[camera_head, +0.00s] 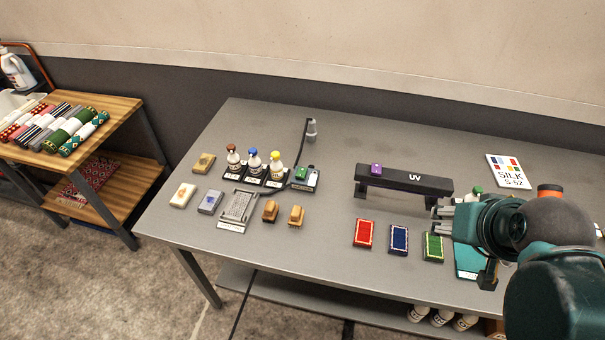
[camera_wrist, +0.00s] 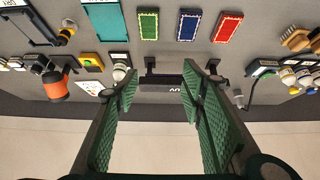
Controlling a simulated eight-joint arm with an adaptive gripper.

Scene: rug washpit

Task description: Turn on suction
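A small grey box with a green button (camera_head: 301,174) stands at the right end of the bottle row in the head view. A dark hose rises from it to a grey nozzle (camera_head: 311,130) behind. I cannot tell from its label whether this is the suction unit. The nozzle also shows at the right of the wrist view (camera_wrist: 239,98). My gripper (camera_head: 436,212) is at the right side of the table, well right of the box and touching nothing visible. In the wrist view its green-padded fingers (camera_wrist: 160,90) are spread apart with nothing between them.
A black UV bar (camera_head: 415,178) with a purple button (camera_head: 376,169) stands between the box and my gripper. Red (camera_head: 364,233), blue (camera_head: 399,239) and green (camera_head: 433,246) swatches lie in front. Bottles, brushes and blocks crowd the left. The table's back middle is clear.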

